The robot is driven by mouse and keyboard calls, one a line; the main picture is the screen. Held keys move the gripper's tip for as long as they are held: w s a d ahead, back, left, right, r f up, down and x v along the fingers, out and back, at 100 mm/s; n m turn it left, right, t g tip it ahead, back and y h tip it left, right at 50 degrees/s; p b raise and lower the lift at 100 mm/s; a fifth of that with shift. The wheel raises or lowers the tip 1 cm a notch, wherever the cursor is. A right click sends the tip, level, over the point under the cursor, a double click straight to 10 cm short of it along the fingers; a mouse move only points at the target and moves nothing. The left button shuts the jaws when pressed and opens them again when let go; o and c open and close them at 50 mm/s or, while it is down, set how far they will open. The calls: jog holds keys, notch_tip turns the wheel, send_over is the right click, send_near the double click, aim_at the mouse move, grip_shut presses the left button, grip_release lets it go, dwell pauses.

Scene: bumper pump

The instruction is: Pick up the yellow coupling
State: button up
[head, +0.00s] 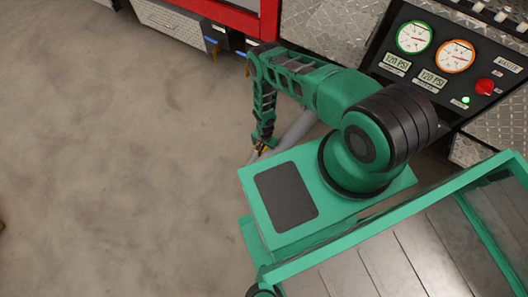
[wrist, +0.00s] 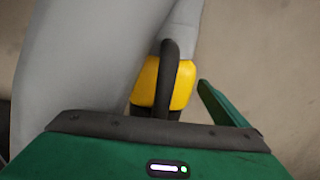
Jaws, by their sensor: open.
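The yellow coupling (wrist: 183,84) is in the middle of the wrist view, at the end of a grey hose (wrist: 183,32). A dark upright bar crosses its front; I cannot tell whether this bar belongs to the coupling. My gripper (head: 262,143) is open and points down beside the hose in the head view. A small yellow patch of the coupling shows at its tip there. In the wrist view one green finger (wrist: 222,104) stands to the right of the coupling, apart from it. The other finger is hidden. The coupling does not appear to be gripped.
A large grey hose section (wrist: 75,60) fills the left of the wrist view, close to my gripper. A pump panel (head: 450,65) with gauges and a red knob stands at upper right. A red bumper (head: 225,14) runs along the top. The concrete floor (head: 120,150) at left is clear.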

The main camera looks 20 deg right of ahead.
jog(key=c, duration=1.8)
